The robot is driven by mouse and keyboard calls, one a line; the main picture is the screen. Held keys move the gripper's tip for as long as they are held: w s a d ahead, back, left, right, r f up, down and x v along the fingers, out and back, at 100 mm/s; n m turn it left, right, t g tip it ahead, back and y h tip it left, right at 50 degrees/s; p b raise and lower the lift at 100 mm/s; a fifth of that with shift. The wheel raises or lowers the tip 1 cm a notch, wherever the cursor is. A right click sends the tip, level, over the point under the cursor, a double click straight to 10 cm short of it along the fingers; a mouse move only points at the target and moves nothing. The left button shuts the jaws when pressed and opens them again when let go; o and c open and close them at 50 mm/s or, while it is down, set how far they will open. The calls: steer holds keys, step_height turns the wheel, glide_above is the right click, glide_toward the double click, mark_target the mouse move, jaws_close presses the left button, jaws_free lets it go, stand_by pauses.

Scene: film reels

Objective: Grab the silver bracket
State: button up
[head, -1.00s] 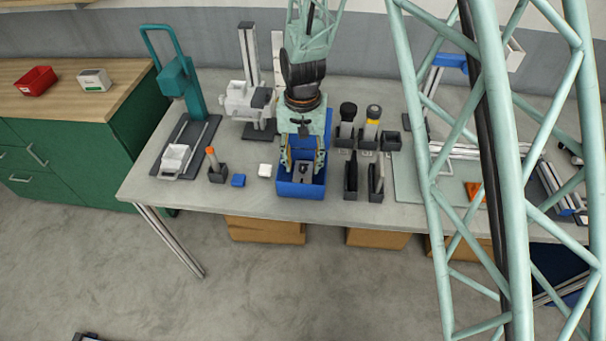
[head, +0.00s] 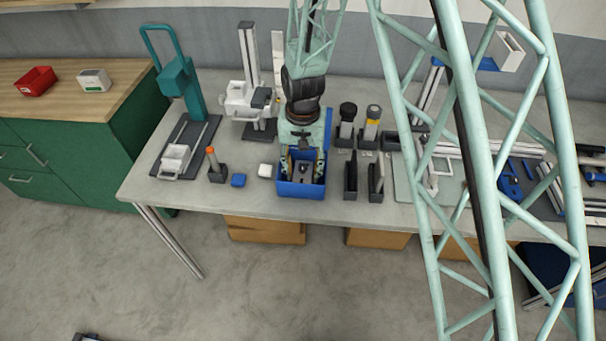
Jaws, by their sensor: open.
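My gripper (head: 303,166) points down into a blue bin (head: 300,190) on the grey table, with its two fingers apart near the side walls. Between the fingers, inside the bin, lies a small grey and dark piece (head: 303,176), likely the silver bracket. It is small and partly covered by my gripper, so its shape is hard to make out. I cannot tell whether the fingers touch it.
A blue block (head: 238,180) and a white block (head: 265,170) lie left of the bin. Dark upright holders (head: 351,180) stand close on its right. A teal press (head: 180,85) stands at the left. My lattice arm covers part of the right side.

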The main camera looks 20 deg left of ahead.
steer(key=shift+f, duration=0.65)
steer(key=shift+c, duration=0.5)
steer(key=c, duration=0.6)
steer(key=shift+r, duration=0.15)
steer(key=shift+c, duration=0.4)
steer(key=shift+r, duration=4.9)
